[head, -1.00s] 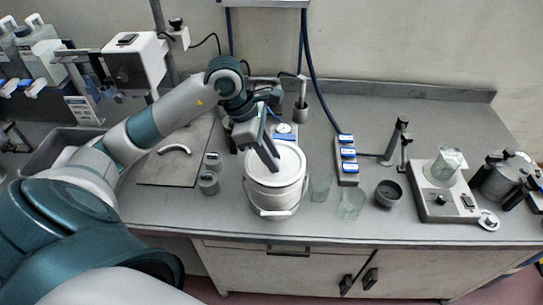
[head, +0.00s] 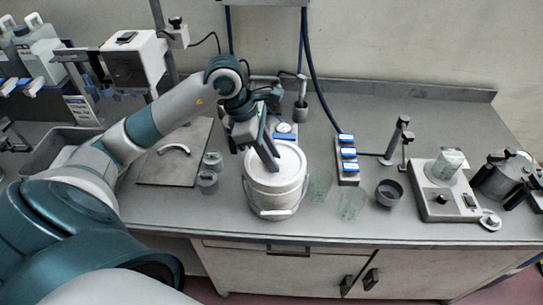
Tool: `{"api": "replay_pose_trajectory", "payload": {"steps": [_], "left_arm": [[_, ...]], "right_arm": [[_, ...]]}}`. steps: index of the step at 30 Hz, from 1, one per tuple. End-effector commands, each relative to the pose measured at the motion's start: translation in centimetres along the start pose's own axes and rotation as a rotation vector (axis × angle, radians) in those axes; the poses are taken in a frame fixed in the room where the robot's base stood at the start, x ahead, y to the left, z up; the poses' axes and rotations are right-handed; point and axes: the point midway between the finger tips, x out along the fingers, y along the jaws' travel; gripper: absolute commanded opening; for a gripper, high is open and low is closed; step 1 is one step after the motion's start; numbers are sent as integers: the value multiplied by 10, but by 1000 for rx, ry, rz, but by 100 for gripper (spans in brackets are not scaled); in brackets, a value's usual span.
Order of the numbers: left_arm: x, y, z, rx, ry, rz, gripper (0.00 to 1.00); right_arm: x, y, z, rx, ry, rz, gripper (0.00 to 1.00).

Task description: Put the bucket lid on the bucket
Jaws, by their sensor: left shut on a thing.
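The white bucket (head: 272,199) stands upright on the grey bench, its handle hanging at the front. The white lid (head: 287,160) lies over the bucket's top and looks level; I cannot tell whether it is fully seated. My left gripper (head: 271,163) reaches over the lid from behind, with its fingers pointing down at the lid's upper left part. It is shut on the lid, though the grip point is small and partly hidden by the fingers. My right gripper is not in view.
Two clear glass beakers (head: 351,203) and a dark bowl (head: 388,193) stand to the right of the bucket. The bench front edge is close.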

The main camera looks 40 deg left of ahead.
Motion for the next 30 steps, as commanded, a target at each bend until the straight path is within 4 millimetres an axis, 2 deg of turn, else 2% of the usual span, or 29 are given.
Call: {"api": "replay_pose_trajectory", "payload": {"steps": [21, 22, 24, 25, 30], "left_arm": [[2, 0, -1, 0, 0, 0, 0], [2, 0, -1, 0, 0, 0, 25], [2, 0, -1, 0, 0, 0, 42], [2, 0, -1, 0, 0, 0, 44], [2, 0, -1, 0, 0, 0, 44]], "right_arm": [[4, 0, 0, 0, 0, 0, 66], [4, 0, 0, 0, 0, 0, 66], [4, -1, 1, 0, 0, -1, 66], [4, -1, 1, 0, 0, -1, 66], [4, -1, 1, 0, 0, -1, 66]]}}
